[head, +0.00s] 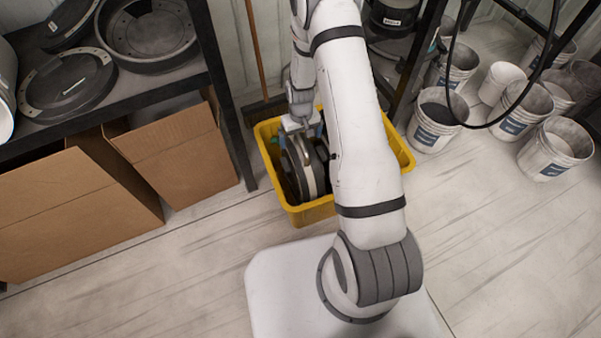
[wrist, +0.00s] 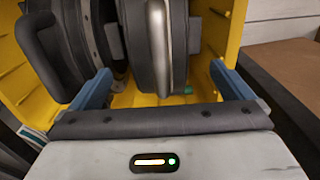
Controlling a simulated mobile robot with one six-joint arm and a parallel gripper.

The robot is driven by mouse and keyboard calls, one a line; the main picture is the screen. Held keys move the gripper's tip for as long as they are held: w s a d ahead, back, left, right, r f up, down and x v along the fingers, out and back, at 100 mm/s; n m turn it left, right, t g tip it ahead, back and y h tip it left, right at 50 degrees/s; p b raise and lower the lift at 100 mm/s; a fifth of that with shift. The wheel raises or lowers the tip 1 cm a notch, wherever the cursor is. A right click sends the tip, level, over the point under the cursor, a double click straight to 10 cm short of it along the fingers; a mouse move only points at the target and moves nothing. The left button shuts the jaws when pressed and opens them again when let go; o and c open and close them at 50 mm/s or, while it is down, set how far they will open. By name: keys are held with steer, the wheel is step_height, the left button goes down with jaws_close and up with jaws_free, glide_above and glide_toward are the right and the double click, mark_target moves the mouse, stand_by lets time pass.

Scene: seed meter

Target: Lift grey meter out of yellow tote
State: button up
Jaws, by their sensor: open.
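The yellow tote (head: 312,213) stands on the floor beyond my base; its yellow walls also fill the sides of the wrist view (wrist: 262,8). A grey round meter (head: 308,172) with a pale metal rim stands on edge inside it. In the wrist view, the meter (wrist: 175,45) stands between my two blue fingers, with a gap visible on each side. My gripper (head: 297,128) is open above the meter and reaches down into the tote. My arm hides the right part of the tote in the head view.
In the wrist view, a dark part with a black handle (wrist: 42,50) stands left of the meter in the tote. Cardboard boxes (head: 180,150) sit left under a dark shelf (head: 115,108). White buckets (head: 437,120) stand right. The front floor is clear.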

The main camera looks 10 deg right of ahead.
step_height(320, 180, down, 5)
steer(key=shift+s+d+r+b, duration=0.1)
steer(key=shift+r+b, duration=0.05)
steer(key=shift+b, duration=0.8)
steer(key=shift+c, duration=0.2)
steer(key=c, duration=2)
steer(key=shift+r, duration=0.15)
steer(key=shift+c, duration=0.2)
steer(key=shift+r, duration=0.1)
